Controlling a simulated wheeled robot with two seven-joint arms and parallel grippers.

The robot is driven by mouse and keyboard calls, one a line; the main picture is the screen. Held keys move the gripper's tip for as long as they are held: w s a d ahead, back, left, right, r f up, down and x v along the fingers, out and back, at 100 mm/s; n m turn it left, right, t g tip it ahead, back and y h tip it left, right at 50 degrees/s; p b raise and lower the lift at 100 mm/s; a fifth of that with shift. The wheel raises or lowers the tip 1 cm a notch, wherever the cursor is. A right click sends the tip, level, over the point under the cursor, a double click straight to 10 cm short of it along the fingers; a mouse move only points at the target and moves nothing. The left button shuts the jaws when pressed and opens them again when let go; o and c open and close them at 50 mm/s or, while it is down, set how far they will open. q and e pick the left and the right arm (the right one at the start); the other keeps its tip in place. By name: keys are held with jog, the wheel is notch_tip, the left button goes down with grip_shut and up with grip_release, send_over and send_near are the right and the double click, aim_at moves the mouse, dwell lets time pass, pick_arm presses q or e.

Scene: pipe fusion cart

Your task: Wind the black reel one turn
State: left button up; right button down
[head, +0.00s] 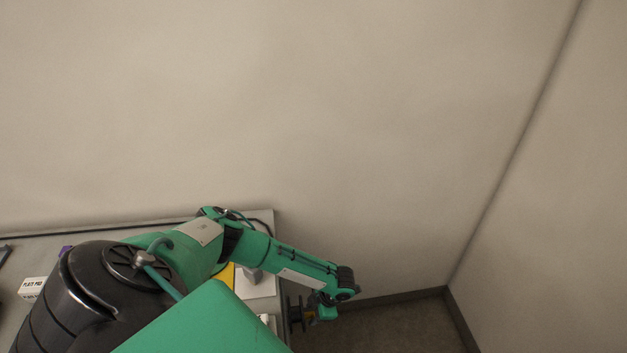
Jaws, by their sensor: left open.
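My green left arm reaches across the cart from the lower left. Its left gripper (323,313) is small in view, past the cart's right edge, with its jaws open. A dark spool-like part, which looks like the black reel (296,314), shows at the cart's right side, just left of the gripper. I cannot tell whether the gripper touches it. The reel's lower part and any handle are hard to make out. My right gripper is out of view.
The grey cart top (262,218) stands along the back wall, largely hidden by my arm. A white block (258,288), a yellow piece (226,275) and a labelled white pad (32,288) lie on it. Bare floor (400,325) lies to the right, up to the corner walls.

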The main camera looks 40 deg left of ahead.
pick_arm(q)
grip_shut()
jog(key=shift+y, duration=0.3)
jog(key=shift+a+r+n+t+y+p, duration=0.1)
jog(key=shift+r+n+t+y+p, duration=0.05)
jog(key=shift+t+y+p, duration=0.35)
jog(key=shift+a+r+n+t+y+p, duration=0.15)
jog(key=shift+t+y+p, duration=0.15)
jog(key=shift+t+y, duration=0.25)
jog(key=t+y+p, duration=0.1)
jog(key=t+y, duration=0.1)
jog(key=y, duration=0.1)
jog(key=shift+w+r+n, duration=0.1)
jog(key=shift+w+n, duration=0.05)
jog(key=shift+n, duration=0.25)
jog(key=t+y, duration=0.1)
jog(key=y, duration=0.1)
jog(key=shift+r+n+t+y, duration=0.1)
jog(key=shift+n+t+y, duration=0.15)
jog(key=shift+n+y, duration=0.15)
jog(key=t+y, duration=0.1)
jog(key=y, duration=0.1)
jog(key=n+y+b, duration=0.1)
jog(key=y, duration=0.1)
jog(key=shift+r+n+t, duration=0.3)
jog(key=shift+r+t, duration=0.05)
jog(key=shift+t, duration=0.05)
